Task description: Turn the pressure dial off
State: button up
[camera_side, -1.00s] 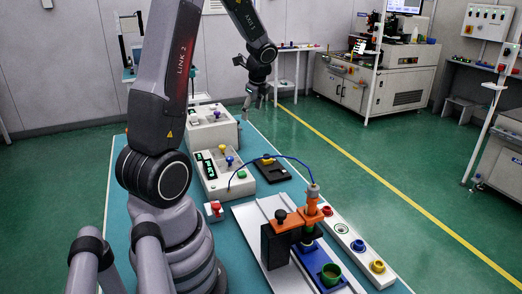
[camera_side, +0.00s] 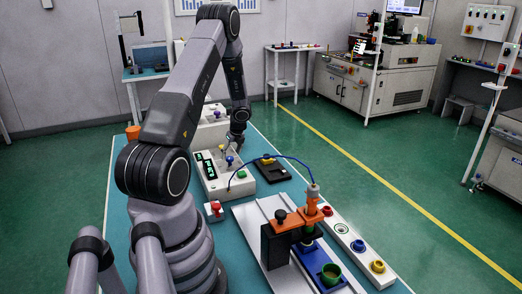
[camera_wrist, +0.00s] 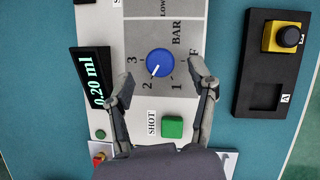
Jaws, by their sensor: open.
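The pressure dial (camera_wrist: 160,62) is a round blue knob with a white pointer, on a grey panel marked BAR. In the wrist view its pointer aims down-left, close to the 2; the figures 3 and 1 and a partly hidden label ending in F lie around it. In the side view the blue knob (camera_side: 229,160) is on the white control box (camera_side: 238,187). My gripper (camera_wrist: 169,84) is open and empty, its fingers spread to the left and right of the dial, with gaps on both sides. In the side view my gripper (camera_side: 234,146) is right over the dial.
A display (camera_wrist: 96,90) reads 0.20 ml. A green SHOT button (camera_wrist: 172,127) lies below the dial in the wrist view. A black tray (camera_wrist: 266,98) with a yellow and black piece is to the right. A blue cable (camera_side: 290,158) arches to the orange dispenser (camera_side: 312,210).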

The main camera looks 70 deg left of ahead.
jog(key=shift+x, duration=1.05)
grip_shut()
